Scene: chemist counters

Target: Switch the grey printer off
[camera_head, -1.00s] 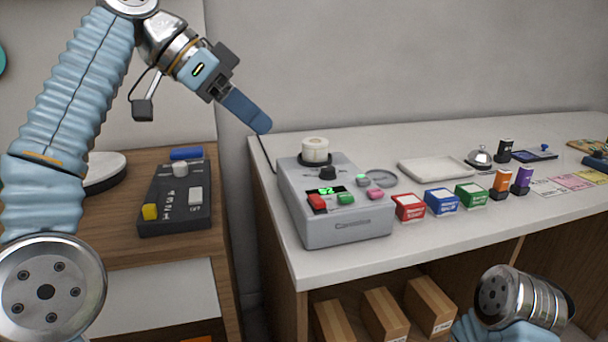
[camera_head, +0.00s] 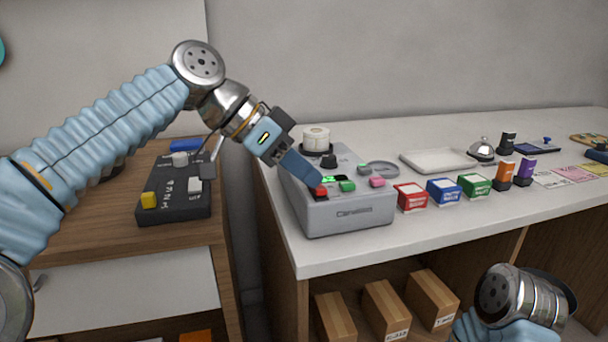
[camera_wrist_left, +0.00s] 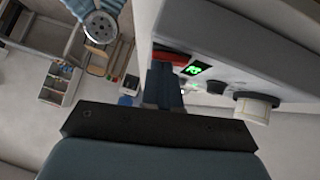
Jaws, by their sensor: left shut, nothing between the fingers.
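The grey printer (camera_head: 348,218) stands at the left end of the white counter, with a paper roll (camera_head: 316,139) on top. Its top has a red button (camera_head: 319,192), a green button (camera_head: 347,186), a pink button (camera_head: 377,182), a dark knob (camera_head: 328,161) and a lit green display, partly covered by my finger. My left gripper (camera_head: 316,183) is shut and empty, its tip right at the red button; I cannot tell whether it presses it. In the left wrist view the fingers (camera_wrist_left: 162,84) are beside the red button (camera_wrist_left: 172,56) and the lit display (camera_wrist_left: 196,68). My right gripper is not in view.
A dark control box (camera_head: 172,204) sits on the wooden unit at left. Right of the printer stand red (camera_head: 411,196), blue (camera_head: 443,192) and green (camera_head: 474,186) boxes, a white tray (camera_head: 437,160) and a bell (camera_head: 482,149). Cartons (camera_head: 385,310) fill the shelf below.

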